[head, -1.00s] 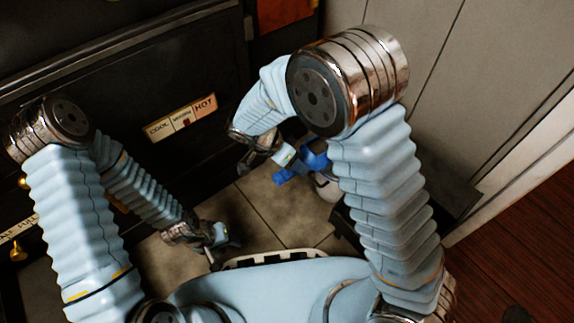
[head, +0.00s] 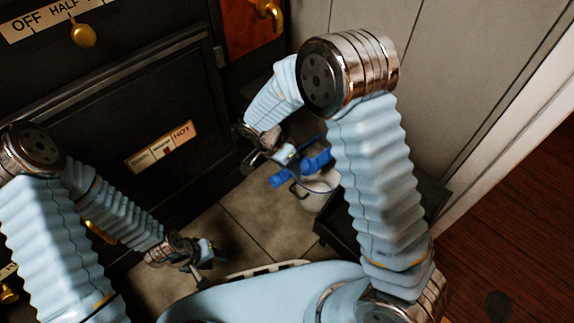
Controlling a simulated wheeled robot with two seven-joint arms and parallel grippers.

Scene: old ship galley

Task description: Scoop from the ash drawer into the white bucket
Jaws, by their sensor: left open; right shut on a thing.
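The white bucket (head: 312,198) stands low on the right side of the floor, partly hidden behind my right arm; its wire handle shows. My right gripper (head: 272,158) is shut on a bright blue tool (head: 284,178), which looks like the scoop. The blue tool is by the bucket's upper left; I cannot tell whether they touch or what it carries. My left gripper (head: 200,262) is open and empty, low over the floor at the left, apart from the bucket. I cannot make out the ash drawer or any ash.
A black stove front (head: 110,110) with a COOL-to-HOT plate (head: 160,147) and brass knobs fills the left. A dark box-like thing (head: 330,232) is beside the bucket. Pale wall panels (head: 440,60) stand behind. Bare tiled floor (head: 255,215) lies between my grippers.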

